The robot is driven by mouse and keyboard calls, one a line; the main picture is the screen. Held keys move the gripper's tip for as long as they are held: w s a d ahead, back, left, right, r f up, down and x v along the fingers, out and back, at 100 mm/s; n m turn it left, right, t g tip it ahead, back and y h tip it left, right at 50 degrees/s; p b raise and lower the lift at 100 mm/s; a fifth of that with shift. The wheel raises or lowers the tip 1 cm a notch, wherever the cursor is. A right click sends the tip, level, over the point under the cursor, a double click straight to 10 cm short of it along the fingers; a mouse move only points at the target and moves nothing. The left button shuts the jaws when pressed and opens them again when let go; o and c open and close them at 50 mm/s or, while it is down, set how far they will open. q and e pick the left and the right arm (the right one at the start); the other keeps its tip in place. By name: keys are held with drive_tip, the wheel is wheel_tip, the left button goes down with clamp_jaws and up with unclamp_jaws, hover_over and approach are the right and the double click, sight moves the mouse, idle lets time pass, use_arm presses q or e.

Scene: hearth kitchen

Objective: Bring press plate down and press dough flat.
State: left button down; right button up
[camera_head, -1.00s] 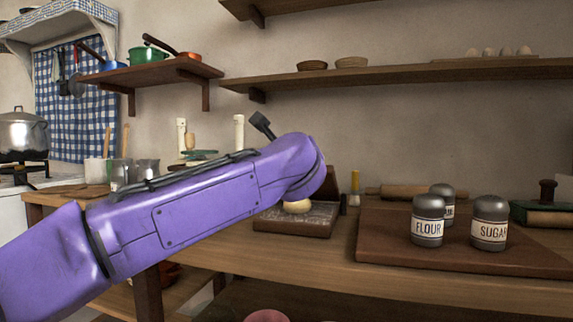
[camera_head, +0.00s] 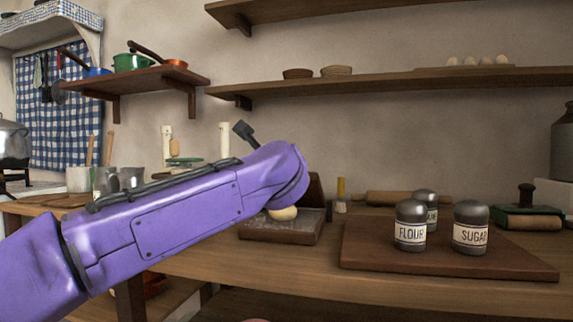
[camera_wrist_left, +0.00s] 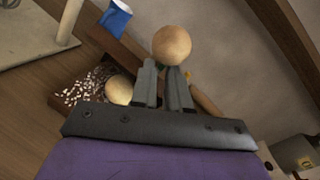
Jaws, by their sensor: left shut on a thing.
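The press base (camera_head: 255,230) lies on the wooden counter, its speckled top partly hidden by my left arm. A pale ball of dough (camera_head: 283,213) sits on it; the dough also shows in the left wrist view (camera_wrist_left: 118,90), round and not flattened. The brown press plate (camera_head: 316,190) stands raised at the back of the base, mostly hidden by my arm; its edge shows in the left wrist view (camera_wrist_left: 126,50). My left gripper (camera_wrist_left: 165,75) is shut on the round wooden knob (camera_wrist_left: 171,45), apparently the plate's handle. My right gripper is not in view.
Flour (camera_head: 410,225) and sugar (camera_head: 471,227) shakers stand with a third on a brown board (camera_head: 440,262) to the right. A rolling pin (camera_head: 395,198) lies behind. Cups and candles stand left of the press. Shelves hang above.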

use_arm(q)
drive_tip(key=shift+w+a+n+y, duration=0.3)
drive_tip(key=shift+a, duration=0.45)
drive_tip(key=c, duration=1.1)
unclamp_jaws()
drive_tip(key=shift+a+f, duration=0.1)
drive_tip(key=shift+a, duration=0.1)
drive_tip(key=o, duration=0.3)
drive_tip(key=shift+w+a+f, duration=0.1)
drive_tip(key=shift+w+a, duration=0.05)
drive_tip(key=shift+a, duration=0.15)
drive_tip(key=shift+o, duration=0.2)
drive_tip(key=shift+d, duration=0.3)
drive_tip(key=s+r+b, duration=0.2)
drive_tip(key=s+b, duration=0.3)
drive_tip(key=s, duration=0.7)
drive_tip(key=shift+d, duration=0.2)
